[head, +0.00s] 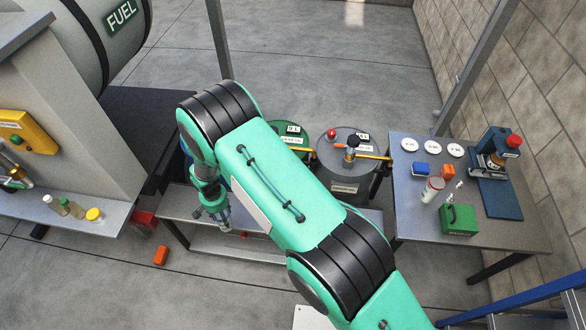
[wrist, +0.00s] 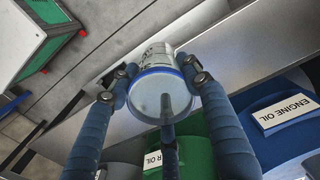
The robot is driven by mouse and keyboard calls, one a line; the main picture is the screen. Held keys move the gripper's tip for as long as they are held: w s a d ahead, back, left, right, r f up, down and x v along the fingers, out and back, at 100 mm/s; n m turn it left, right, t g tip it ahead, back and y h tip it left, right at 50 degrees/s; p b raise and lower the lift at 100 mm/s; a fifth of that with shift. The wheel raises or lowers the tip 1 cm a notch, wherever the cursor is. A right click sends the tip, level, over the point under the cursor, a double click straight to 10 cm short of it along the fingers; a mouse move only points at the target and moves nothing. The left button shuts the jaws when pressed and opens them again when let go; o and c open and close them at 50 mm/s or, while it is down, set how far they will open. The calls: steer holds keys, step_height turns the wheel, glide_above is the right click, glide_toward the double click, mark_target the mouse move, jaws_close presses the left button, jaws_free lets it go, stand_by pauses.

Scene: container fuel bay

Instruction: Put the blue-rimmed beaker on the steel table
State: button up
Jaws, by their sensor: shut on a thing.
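The blue-rimmed beaker (wrist: 160,96) is a clear vessel with a blue ring, seen nearly end-on in the wrist view. My gripper (wrist: 160,78) is shut on it, with blue fingers on both sides of the rim. In the head view my gripper (head: 213,205) hangs pointing down over the left part of a low grey bench; I cannot make out the beaker there. The steel table (head: 407,217) with a grey metal top stands at the right, well away from my gripper.
The table holds white discs (head: 455,150), a red-topped container (head: 432,190), a green box (head: 459,220) and a blue-based device (head: 495,195). Drums (head: 345,160) stand between it and my gripper. A low bench (head: 240,247) lies beneath. Bottles (head: 65,206) stand on a left shelf.

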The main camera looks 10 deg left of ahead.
steer(key=shift+w+d, duration=0.1)
steer(key=w+d+r+m+p, duration=0.15)
steer(key=w+d, duration=0.25)
steer(key=d, duration=0.9)
steer(key=w+d+r+m, duration=0.3)
steer(key=w+d, duration=0.1)
steer(key=d, duration=0.9)
steer(key=w+d+r+m+p, duration=0.1)
steer(key=w+d+r+m, duration=0.3)
steer(key=d, duration=0.9)
steer(key=s+d+r+m, duration=0.1)
steer(key=s+d+m, duration=0.25)
steer(key=d, duration=1.65)
steer(key=s+d+r+m+p, duration=0.2)
steer(key=s+d+m, duration=0.1)
steer(key=s+d, duration=0.8)
steer(key=d, duration=0.4)
steer(key=shift+s+d+r, duration=0.3)
steer(key=shift+s+r, duration=0.05)
steer(key=shift+r, duration=0.05)
steer(key=w+d+b, duration=0.1)
steer(key=w+d, duration=0.1)
steer(key=w, duration=0.5)
steer(key=w+d+f+b, duration=0.1)
steer(key=w+d, duration=0.2)
steer(key=w, duration=0.5)
steer(key=shift+f, duration=0.25)
steer(key=shift+w+d, duration=0.1)
